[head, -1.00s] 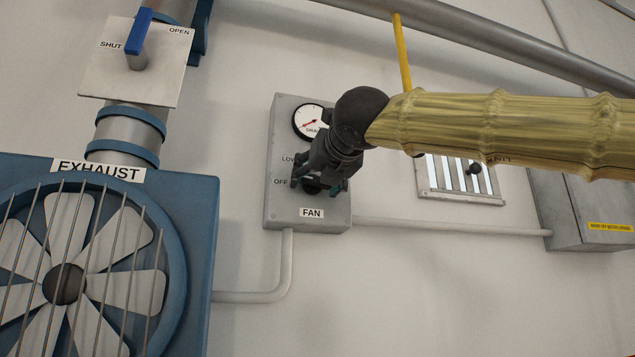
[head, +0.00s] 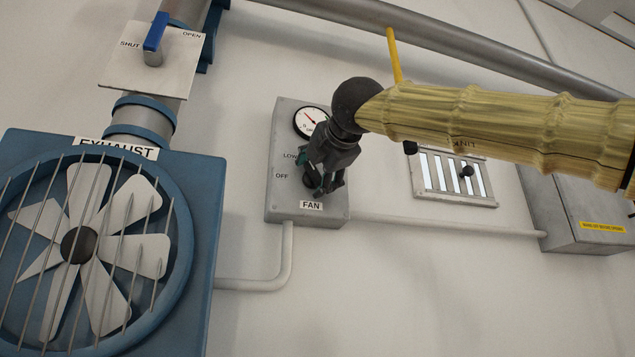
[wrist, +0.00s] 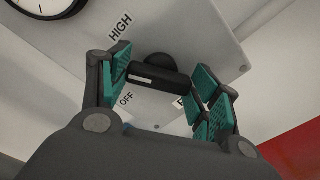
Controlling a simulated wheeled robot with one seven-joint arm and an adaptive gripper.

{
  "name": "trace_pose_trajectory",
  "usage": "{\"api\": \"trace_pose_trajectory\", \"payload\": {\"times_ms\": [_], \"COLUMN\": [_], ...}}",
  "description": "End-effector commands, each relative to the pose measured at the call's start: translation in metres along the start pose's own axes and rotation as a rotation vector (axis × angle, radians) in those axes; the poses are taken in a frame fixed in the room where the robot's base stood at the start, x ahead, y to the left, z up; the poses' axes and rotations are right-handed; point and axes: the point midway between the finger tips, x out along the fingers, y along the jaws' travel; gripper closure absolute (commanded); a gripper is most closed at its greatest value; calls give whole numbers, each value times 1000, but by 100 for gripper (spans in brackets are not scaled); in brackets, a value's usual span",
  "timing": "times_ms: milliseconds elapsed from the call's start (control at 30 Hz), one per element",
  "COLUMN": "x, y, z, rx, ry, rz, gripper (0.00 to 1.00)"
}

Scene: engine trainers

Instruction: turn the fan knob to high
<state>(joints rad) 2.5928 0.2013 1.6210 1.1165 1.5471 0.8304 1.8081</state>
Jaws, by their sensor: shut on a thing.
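The fan knob (wrist: 158,74) is black with a white mark and sits on the grey fan box (head: 279,205). In the wrist view its white-marked end points left, between the OFF label (wrist: 127,98) and the HIGH label (wrist: 120,27), toward a spot the left finger covers. My gripper (head: 325,184) is at the knob, with its teal-padded fingers (wrist: 165,88) on either side of it, shut on it. In the head view LOW (head: 290,156) and OFF show left of my gripper; HIGH is hidden there.
A round gauge (head: 310,122) sits above the knob. The caged exhaust fan (head: 135,245) stands at left, below a blue-handled valve (head: 155,38). A slatted vent (head: 440,178) and a grey box (head: 575,215) are at right. Pipes cross the wall.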

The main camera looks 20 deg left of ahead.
Motion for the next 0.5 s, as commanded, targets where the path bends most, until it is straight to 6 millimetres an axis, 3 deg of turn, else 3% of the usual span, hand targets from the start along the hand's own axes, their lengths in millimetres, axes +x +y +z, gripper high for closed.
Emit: {"api": "trace_pose_trajectory", "payload": {"times_ms": [500], "x": [0], "y": [-3], "z": [-1], "rx": [401], "ry": [-1], "rz": [-1], "gripper": [61]}}
